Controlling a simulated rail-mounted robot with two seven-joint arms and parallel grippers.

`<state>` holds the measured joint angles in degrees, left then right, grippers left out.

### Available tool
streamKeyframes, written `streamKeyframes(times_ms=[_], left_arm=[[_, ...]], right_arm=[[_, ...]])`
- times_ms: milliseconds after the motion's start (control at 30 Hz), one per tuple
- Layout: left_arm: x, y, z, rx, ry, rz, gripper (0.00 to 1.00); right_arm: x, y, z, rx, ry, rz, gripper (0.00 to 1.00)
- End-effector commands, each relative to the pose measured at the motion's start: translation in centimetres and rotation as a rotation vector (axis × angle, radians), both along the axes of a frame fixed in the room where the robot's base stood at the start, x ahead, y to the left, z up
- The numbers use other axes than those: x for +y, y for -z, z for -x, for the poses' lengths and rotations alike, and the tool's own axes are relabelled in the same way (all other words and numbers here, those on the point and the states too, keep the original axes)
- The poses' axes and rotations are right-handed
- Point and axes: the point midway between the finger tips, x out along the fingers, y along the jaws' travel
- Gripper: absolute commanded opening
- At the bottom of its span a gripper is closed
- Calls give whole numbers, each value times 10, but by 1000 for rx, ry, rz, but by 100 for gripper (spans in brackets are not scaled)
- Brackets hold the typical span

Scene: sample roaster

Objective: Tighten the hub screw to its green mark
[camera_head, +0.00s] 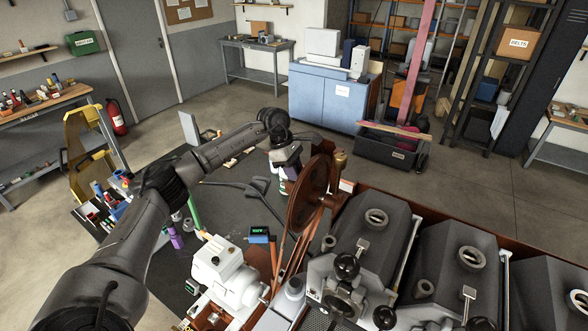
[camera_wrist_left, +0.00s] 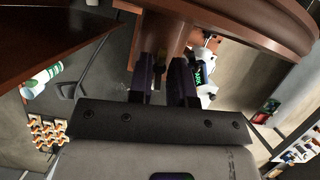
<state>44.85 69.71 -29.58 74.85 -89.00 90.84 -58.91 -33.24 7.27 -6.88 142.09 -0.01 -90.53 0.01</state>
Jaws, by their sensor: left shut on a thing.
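The rust-brown flywheel (camera_head: 313,192) stands upright at the back left end of the roaster row in the head view. Its rim (camera_wrist_left: 240,22) and round hub (camera_wrist_left: 164,34) fill the top of the left wrist view. My left gripper (camera_head: 294,168) is at the left side of the wheel, and its dark fingers (camera_wrist_left: 164,74) reach up to the hub. They are shut on a small dark piece at the hub, which I take to be the hub screw (camera_wrist_left: 160,70). The fingers hide most of the screw. I cannot make out a green mark. My right gripper is out of view.
Dark roaster drums (camera_head: 370,238) stand in a row to the right of the wheel. A white motor (camera_head: 226,274) and a small blue meter with a green display (camera_head: 259,234) are in front. A bottle (camera_wrist_left: 41,80) stands on the floor mat. A blue cabinet (camera_head: 327,97) stands behind.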

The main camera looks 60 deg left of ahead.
Motion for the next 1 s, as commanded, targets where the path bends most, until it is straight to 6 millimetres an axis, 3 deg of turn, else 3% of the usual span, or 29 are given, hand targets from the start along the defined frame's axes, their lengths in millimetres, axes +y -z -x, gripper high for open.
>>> streamKeyframes(times_ms=[600,1000], left_arm=[[0,-2,-3,-2,570,3,0],[0,-2,-3,-3,814,1,0]], right_arm=[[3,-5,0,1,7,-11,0],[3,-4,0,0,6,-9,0]])
